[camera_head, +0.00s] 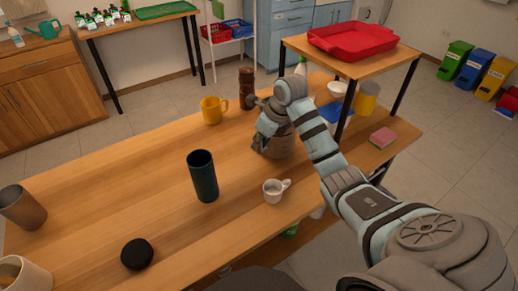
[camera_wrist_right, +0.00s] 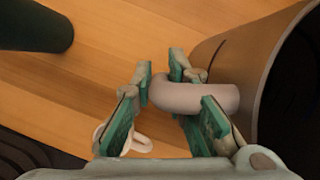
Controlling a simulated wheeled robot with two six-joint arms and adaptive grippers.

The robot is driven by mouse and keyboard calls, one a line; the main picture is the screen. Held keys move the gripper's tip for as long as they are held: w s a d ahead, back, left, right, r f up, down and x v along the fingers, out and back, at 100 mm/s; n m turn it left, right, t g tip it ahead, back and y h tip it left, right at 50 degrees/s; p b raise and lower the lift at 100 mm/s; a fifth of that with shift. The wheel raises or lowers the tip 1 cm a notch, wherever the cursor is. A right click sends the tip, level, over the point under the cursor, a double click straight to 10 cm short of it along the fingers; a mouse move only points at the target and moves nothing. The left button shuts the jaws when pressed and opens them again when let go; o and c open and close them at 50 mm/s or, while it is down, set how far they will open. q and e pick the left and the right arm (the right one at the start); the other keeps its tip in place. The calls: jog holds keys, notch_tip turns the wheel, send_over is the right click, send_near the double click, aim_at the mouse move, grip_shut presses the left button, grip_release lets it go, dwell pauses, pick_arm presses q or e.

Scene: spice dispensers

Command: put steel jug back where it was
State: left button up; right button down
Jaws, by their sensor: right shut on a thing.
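The steel jug (camera_head: 283,147) is a brownish-grey vessel near the middle of the wooden table in the head view, partly hidden by my gripper. In the right wrist view, the jug (camera_wrist_right: 225,42) fills the right side, with its dark opening at the edge. My right gripper (camera_head: 264,134) is at the jug's left side, shut on its handle (camera_wrist_right: 200,97). The green-padded fingers (camera_wrist_right: 160,75) lie around the handle in the wrist view. I cannot tell whether the jug's base touches the table. My left gripper is not in view.
A dark tall cup (camera_head: 203,176), a white mug (camera_head: 274,191) and a yellow mug (camera_head: 213,110) stand around the jug. A brown grinder (camera_head: 246,88) is behind. A raised shelf (camera_head: 358,67) with a red tray (camera_head: 352,39) stands right. The table's left middle (camera_head: 110,180) is clear.

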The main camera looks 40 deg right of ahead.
jog(key=shift+f, duration=1.1)
jog(key=c, duration=1.6)
grip_release()
jog(key=shift+s, duration=0.1)
jog(key=shift+r, duration=0.3)
jog(key=p+v, duration=0.1)
jog(key=v, duration=1)
jog(key=shift+s+r+p, duration=0.15)
jog(key=shift+r+p, duration=0.15)
